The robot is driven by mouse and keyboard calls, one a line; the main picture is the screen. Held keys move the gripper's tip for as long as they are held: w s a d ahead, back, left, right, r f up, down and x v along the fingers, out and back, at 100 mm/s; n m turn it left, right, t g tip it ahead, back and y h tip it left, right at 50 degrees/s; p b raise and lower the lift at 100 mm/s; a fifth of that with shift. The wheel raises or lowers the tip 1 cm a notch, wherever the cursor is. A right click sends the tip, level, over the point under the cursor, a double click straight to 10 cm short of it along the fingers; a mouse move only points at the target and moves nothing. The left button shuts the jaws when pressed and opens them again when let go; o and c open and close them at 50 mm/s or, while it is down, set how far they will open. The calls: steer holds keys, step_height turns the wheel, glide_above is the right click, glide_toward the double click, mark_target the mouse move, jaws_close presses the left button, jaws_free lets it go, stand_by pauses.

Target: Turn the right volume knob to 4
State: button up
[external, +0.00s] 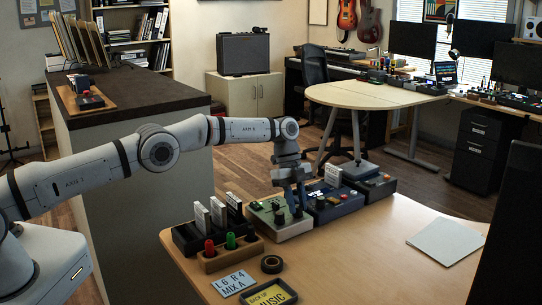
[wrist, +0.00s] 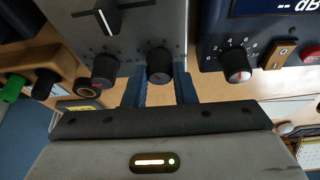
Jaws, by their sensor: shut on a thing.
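A pale grey mixer box (external: 268,216) stands on the wooden desk, and it also shows in the wrist view (wrist: 131,60). It has a left knob (wrist: 104,69), a right knob (wrist: 159,66) and a black slider cap (wrist: 105,17). My gripper (external: 292,206) reaches down onto the box. In the wrist view its two blue fingers (wrist: 158,88) close on the right knob from both sides. The dial numbers around this knob are too small to read, and its setting is unclear. A pale blue card (external: 233,284) on the desk reads "L 6 R 4 MIX A".
A dark blue device (external: 335,205) with a numbered knob (wrist: 237,67) stands close on the right. A wooden holder (external: 231,257) with red and green pieces and a black rack (external: 185,239) stand on the left. A black tape roll (external: 271,264) lies in front. The desk's right part is mostly clear.

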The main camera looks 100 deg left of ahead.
stand_by(0.7)
steer(key=o, duration=1)
steer(key=shift+p, duration=0.3)
steer(key=shift+s+a+r+p, duration=0.1)
steer(key=shift+a+r+p, duration=0.05)
steer(key=shift+r+p, duration=1.35)
steer(key=shift+s+a+r+p, duration=0.15)
steer(key=shift+r+p, duration=1.2)
steer(key=shift+r, duration=0.4)
steer(key=shift+s+a+r+p, duration=0.1)
steer(key=shift+a+r+p, duration=0.05)
steer(key=shift+r+p, duration=1.35)
steer(key=shift+r, duration=0.1)
